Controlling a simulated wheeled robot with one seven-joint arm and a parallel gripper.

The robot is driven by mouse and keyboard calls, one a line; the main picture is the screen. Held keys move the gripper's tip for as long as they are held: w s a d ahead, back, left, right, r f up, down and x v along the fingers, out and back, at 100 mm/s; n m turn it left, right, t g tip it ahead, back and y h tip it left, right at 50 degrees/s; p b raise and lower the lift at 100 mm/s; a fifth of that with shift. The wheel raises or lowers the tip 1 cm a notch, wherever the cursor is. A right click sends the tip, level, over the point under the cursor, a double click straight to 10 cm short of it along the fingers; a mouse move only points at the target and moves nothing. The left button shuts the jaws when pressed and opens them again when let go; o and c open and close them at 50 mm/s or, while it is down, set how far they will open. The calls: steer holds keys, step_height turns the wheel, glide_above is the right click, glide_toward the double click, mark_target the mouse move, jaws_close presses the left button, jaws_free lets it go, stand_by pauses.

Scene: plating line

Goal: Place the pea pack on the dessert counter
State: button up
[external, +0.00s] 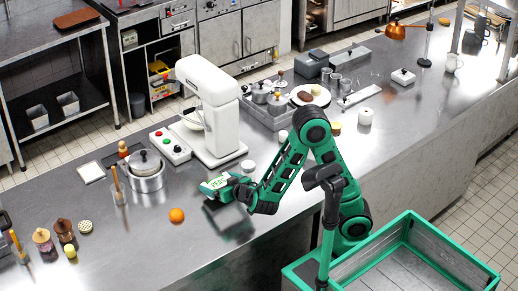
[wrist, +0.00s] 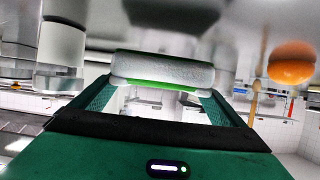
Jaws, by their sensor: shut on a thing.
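The pea pack (external: 215,183), white with green, is at the end of my arm in the external view. In the wrist view the pack (wrist: 165,70) lies crosswise between my fingers, pale with a bright green strip. My gripper (external: 222,188) is shut on it and appears to hold it just above the steel counter (external: 190,250), near the front edge. In the wrist view my gripper (wrist: 160,100) has a dark green finger on each side of the pack. Nothing visibly labels any surface as the dessert counter.
An orange (external: 177,215) lies left of my gripper. A steel pot (external: 147,170), a white stand mixer (external: 210,110) and a red-and-green button box (external: 170,145) stand behind it. The counter's front left is mostly clear.

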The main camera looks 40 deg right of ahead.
steer(key=shift+f, duration=1.2)
steer(key=o, duration=1)
steer(key=v, duration=0.7)
steer(key=shift+s+r, duration=0.1)
steer(key=shift+s, duration=0.2)
